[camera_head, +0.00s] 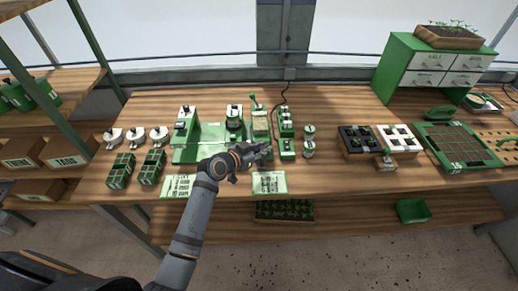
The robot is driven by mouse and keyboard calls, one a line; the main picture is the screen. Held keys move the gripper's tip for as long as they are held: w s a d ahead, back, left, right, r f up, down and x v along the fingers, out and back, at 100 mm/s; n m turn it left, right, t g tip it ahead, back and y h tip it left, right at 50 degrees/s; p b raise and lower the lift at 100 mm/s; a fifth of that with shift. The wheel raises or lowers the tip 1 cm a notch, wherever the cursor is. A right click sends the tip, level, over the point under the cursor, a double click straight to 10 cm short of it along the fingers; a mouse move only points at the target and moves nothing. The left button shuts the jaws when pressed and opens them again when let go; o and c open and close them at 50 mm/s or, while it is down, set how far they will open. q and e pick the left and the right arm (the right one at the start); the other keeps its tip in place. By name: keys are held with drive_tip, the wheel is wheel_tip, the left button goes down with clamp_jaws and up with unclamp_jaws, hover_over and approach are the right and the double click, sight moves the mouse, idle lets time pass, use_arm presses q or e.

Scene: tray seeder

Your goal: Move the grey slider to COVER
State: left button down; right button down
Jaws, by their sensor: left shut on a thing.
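The green tray seeder (212,134) stands on the wooden bench left of the middle, with several upright units on its base. My left arm comes up from the bottom, and my left gripper (264,151) is at the seeder's front right edge, just below the clear-fronted hopper (261,124). The gripper is shut on a small part there, which looks to be the grey slider; the fingers hide most of it. I cannot read the COVER mark or the slider's exact position. My right gripper is not in view.
A green switch box (287,149) stands close right of the gripper, with small jars (309,148) beyond. Label cards (269,183) lie in front. Black and white trays (357,142) and a drawer cabinet (425,73) are right.

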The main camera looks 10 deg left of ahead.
use_arm(q)
drive_tip(key=c, duration=1.5)
unclamp_jaws()
drive_tip(key=shift+d, duration=0.15)
drive_tip(key=shift+o, duration=0.3)
drive_tip(key=shift+d, duration=0.15)
drive_tip(key=shift+s+a+r, duration=0.15)
drive_tip(key=shift+s+a, duration=0.15)
drive_tip(key=shift+s, duration=0.05)
drive_tip(key=v, duration=1.1)
drive_tip(key=shift+d+r, duration=0.1)
drive_tip(key=shift+d, duration=0.05)
drive_tip(key=shift+s, duration=0.1)
